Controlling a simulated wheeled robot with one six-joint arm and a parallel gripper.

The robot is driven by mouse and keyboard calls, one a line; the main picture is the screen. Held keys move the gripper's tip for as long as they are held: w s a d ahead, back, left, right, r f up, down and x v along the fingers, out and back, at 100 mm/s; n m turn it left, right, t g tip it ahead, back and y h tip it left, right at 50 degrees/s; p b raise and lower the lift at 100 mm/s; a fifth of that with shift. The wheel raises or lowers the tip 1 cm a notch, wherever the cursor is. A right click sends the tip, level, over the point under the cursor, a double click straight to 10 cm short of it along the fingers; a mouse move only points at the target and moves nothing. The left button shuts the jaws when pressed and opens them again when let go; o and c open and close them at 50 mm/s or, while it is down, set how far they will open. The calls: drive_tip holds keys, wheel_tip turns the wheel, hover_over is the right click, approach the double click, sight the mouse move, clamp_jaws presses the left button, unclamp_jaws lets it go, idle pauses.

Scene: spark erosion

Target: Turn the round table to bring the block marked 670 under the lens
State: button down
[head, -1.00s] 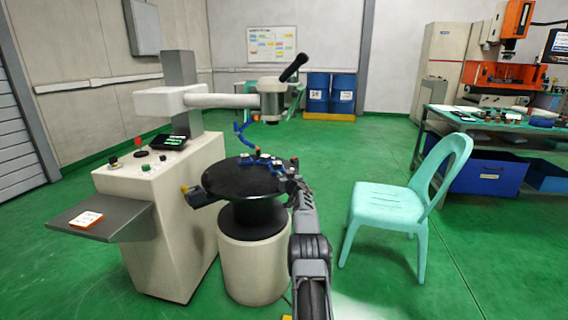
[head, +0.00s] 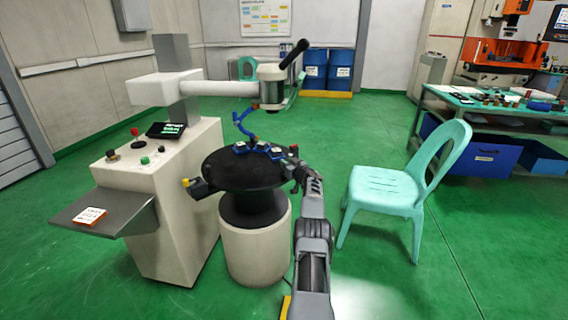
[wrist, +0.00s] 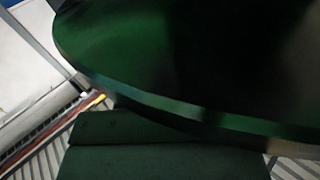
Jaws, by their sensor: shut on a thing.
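The black round table (head: 220,176) stands on a pale drum-like base. Several blue fixtures with small blocks (head: 262,149) sit along its far side; no number on them is readable, so I cannot tell which is 670. Another dark block with a yellow part (head: 196,187) is at its left edge. The lens head (head: 271,93) hangs from a pale arm above the far part. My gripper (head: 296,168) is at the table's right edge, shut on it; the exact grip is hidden. The table's rim (wrist: 150,97) fills much of the wrist view.
The pale machine cabinet (head: 165,215) with buttons and a grey shelf (head: 115,212) stands left of the table. A mint chair (head: 385,185) is close to my arm's right. A workbench (head: 480,115) stands farther right. Green floor is open between.

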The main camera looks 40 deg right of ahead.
drive_tip(key=shift+s+d+f, duration=0.1)
drive_tip(key=shift+s+d, duration=0.05)
drive_tip(key=c, duration=1.1)
unclamp_jaws()
drive_tip(key=shift+o, duration=1.1)
drive_tip(key=shift+s+a+p, duration=0.2)
drive_tip(key=shift+s+p, duration=0.25)
drive_tip(key=shift+s, duration=0.1)
drive_tip(key=s+a+p, duration=0.1)
drive_tip(key=s+a, duration=0.1)
drive_tip(key=s, duration=1)
drive_tip(key=shift+a+p, duration=0.35)
drive_tip(key=shift+p, duration=0.05)
drive_tip(key=shift+s, duration=0.1)
drive_tip(key=shift+c, duration=0.5)
